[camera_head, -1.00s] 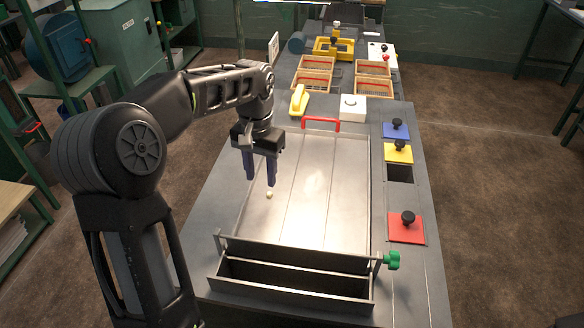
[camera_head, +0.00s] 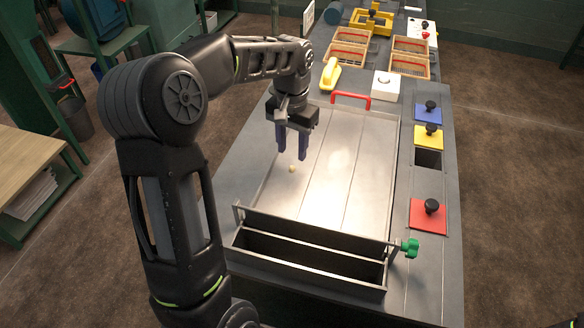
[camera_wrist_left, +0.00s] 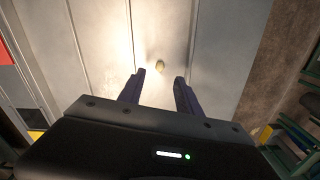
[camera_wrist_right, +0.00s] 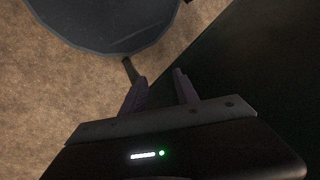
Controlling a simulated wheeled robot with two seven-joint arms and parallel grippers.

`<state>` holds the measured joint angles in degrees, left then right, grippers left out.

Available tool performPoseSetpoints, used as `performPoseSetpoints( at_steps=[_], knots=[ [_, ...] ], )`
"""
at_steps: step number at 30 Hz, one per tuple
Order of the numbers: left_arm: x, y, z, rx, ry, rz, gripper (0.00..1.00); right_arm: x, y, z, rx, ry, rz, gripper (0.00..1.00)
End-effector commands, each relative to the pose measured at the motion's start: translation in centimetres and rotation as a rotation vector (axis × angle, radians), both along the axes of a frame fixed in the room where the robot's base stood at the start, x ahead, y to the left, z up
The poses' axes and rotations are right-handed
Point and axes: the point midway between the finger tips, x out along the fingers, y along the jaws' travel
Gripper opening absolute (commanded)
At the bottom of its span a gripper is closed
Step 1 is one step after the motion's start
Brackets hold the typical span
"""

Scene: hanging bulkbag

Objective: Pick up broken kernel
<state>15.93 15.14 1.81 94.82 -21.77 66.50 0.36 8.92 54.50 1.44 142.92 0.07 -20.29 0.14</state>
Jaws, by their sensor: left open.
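The broken kernel (camera_head: 292,169) is a small pale yellow bit lying on the shiny metal tray (camera_head: 345,190), toward its left side. My left gripper (camera_head: 292,157) hangs fingers-down just above and behind it, open and empty. In the left wrist view the kernel (camera_wrist_left: 160,66) shows just beyond the gap between the two dark fingertips (camera_wrist_left: 160,76), untouched. My right gripper shows only in the right wrist view (camera_wrist_right: 160,74), with its fingers apart and nothing between them, away from the tray.
A red handle (camera_head: 351,98) stands at the far end. Blue (camera_head: 428,112), yellow (camera_head: 428,135) and red (camera_head: 428,216) knobbed lids lie right. Wire baskets (camera_head: 410,55) stand behind.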

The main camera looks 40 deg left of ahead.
Motion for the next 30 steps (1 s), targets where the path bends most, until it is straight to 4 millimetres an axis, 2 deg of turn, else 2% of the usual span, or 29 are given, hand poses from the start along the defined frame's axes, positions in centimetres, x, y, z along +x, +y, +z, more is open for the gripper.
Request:
performPoseSetpoints(
  at_steps=[7,15,18,30],
  knots=[
    [-0.1,0.0,-0.7,0.000,0.003,0.001,0.41,0.0,0.0,0.3,-0.001,0.001,0.000,0.36],
    [-0.3,0.0,-4.4,0.000,0.004,0.000,0.41,-0.1,-0.1,1.2,-0.003,0.004,-0.002,0.36],
    [-0.3,-0.1,-5.1,0.000,0.001,0.000,0.41,-0.2,-0.1,1.2,-0.003,0.005,-0.001,0.36],
    [-0.3,-0.1,-5.2,0.000,0.000,0.000,0.41,-0.2,-0.1,1.2,-0.003,0.005,-0.001,0.36]
  ],
)
